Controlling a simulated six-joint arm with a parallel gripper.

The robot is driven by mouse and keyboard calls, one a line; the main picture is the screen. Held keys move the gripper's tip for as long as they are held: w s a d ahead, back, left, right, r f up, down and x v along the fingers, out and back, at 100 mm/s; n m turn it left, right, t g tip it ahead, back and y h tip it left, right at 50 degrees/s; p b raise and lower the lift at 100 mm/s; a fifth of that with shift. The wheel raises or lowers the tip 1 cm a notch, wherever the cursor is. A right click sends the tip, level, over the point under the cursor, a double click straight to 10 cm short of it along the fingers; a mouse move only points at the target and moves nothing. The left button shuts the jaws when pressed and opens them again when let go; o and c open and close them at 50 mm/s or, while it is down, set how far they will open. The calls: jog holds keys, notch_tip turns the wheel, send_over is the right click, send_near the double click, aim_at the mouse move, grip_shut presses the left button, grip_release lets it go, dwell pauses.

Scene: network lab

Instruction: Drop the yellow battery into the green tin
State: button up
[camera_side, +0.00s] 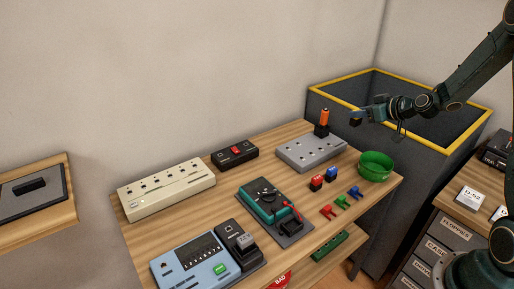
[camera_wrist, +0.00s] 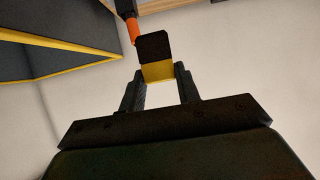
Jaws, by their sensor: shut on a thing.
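The green tin (camera_side: 376,167) is a round open bowl at the right end of the wooden table in the side view. My gripper (camera_side: 361,116) is up and left of it in the picture, raised clear of the table. In the wrist view my gripper (camera_wrist: 160,88) is shut on the yellow battery (camera_wrist: 158,73), a block with a yellow part between the fingertips and a black part beyond them. In the side view only a small dark end of the battery shows clearly at the fingertips.
A grey socket plate (camera_side: 311,153) holds a dark block with an upright orange piece (camera_side: 325,116), close left of my gripper. Red and blue blocks and small coloured clips lie left of the tin. A large yellow-rimmed dark bin (camera_side: 345,170) stands behind the table's right end.

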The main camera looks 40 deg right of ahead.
jog(key=shift+d, duration=0.1)
jog(key=s+d+f, duration=0.7)
jog(key=d+f, duration=0.3)
jog(key=shift+d+f, duration=0.2)
jog(key=shift+d, duration=0.1)
jog(key=shift+f, duration=0.2)
jog(key=shift+f, duration=2.8)
jog(key=o, duration=1.1)
